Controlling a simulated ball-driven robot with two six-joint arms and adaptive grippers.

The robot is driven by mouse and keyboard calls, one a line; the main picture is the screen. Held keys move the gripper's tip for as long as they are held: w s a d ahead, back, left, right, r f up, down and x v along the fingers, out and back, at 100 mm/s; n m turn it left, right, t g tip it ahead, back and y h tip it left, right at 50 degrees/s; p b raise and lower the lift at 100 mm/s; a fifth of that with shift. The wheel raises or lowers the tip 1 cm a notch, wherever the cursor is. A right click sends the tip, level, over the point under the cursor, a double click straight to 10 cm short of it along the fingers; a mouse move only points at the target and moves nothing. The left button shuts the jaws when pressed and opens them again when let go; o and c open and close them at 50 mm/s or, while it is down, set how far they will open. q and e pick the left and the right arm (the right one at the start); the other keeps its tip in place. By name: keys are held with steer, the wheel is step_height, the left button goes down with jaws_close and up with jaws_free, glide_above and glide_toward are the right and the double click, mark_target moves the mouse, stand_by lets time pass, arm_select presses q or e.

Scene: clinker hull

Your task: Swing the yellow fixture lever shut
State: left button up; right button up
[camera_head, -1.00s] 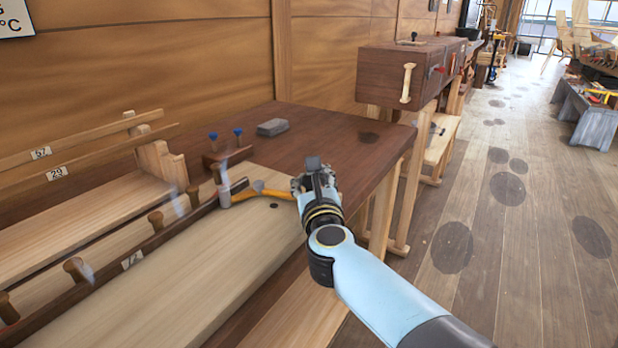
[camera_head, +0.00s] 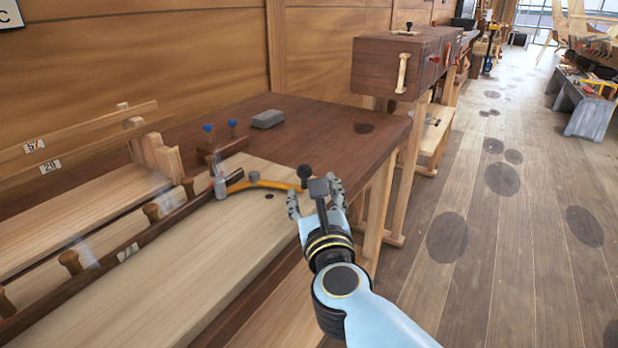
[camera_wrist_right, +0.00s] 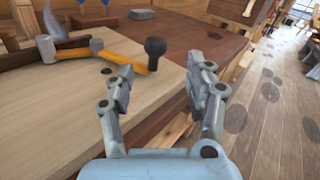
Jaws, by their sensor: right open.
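The yellow fixture lever (camera_head: 266,184) lies low over the pale plank on the bench, reaching right from a grey pivot post (camera_head: 219,186) and ending in a dark round knob (camera_head: 304,172). It also shows in the right wrist view (camera_wrist_right: 100,53), with its black knob (camera_wrist_right: 154,47) upright beyond my fingers. My right gripper (camera_head: 314,192) is open and empty, at the knob's near right side. In the right wrist view its fingertips (camera_wrist_right: 160,72) stand apart, with the knob ahead of the gap; I see no clear contact. My left gripper is not in view.
Wooden pegs (camera_head: 151,212) line the rail at left.

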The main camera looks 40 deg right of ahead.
steer(key=v, duration=0.3)
